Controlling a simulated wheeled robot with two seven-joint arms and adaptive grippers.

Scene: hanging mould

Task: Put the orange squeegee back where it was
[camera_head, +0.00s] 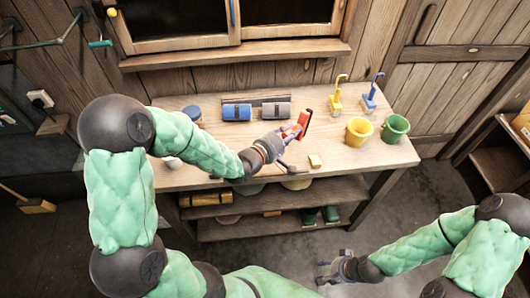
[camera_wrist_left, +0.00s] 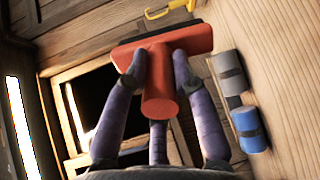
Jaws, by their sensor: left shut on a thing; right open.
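My right gripper (camera_head: 322,270) is open and empty, low over the floor at the lower right, apart from the table.
Blue and grey rolls (camera_head: 237,112) lie at the back.

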